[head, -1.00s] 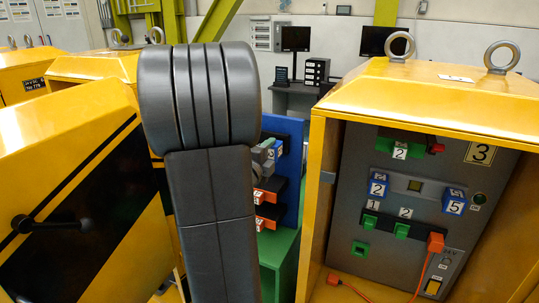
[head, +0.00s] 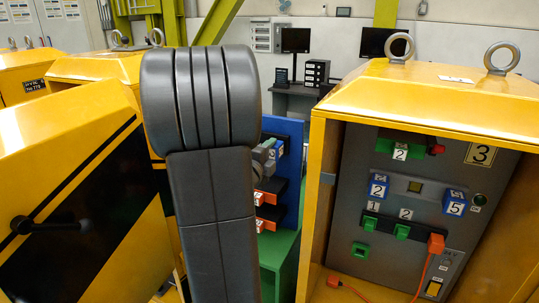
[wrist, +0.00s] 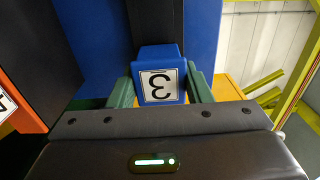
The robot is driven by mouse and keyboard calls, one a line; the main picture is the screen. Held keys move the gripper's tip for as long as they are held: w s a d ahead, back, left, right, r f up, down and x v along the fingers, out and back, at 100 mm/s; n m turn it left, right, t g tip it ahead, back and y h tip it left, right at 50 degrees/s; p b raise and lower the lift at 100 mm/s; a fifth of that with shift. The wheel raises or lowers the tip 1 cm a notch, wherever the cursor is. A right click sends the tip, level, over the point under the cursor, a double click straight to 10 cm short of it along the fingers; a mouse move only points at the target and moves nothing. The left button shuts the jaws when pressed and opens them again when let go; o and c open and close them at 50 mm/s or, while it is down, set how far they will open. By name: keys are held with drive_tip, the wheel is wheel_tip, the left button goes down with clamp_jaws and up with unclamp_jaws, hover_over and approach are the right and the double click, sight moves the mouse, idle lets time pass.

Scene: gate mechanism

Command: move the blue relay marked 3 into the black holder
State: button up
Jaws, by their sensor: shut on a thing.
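The blue relay (wrist: 160,55) shows in the wrist view with a white label bearing a 3, which appears upside down. My gripper (wrist: 161,88) is shut on it, with a green finger on each side. A dark upright strip (wrist: 154,18) lies directly behind the relay, against a blue board (wrist: 208,30); I cannot tell whether the relay touches it or sits in it. In the head view my dark arm hides most of the gripper. Black holders (head: 283,190) with orange relays (head: 268,198) show on the blue board (head: 293,150) there.
An orange block (wrist: 18,105) with a white label is at the left of the wrist view. In the head view, an open yellow cabinet (head: 316,200) at right holds a grey panel with blue relays (head: 455,203) and green parts. A green stand (head: 278,248) is under the board.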

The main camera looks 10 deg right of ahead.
drive_tip(key=shift+w+d, duration=0.3)
drive_tip(key=shift+w, duration=0.1)
drive_tip(key=shift+r+b, duration=0.15)
drive_tip(key=shift+b, duration=0.2)
idle(0.8)
drive_tip(key=o, duration=1.1)
drive_tip(key=shift+w, duration=0.15)
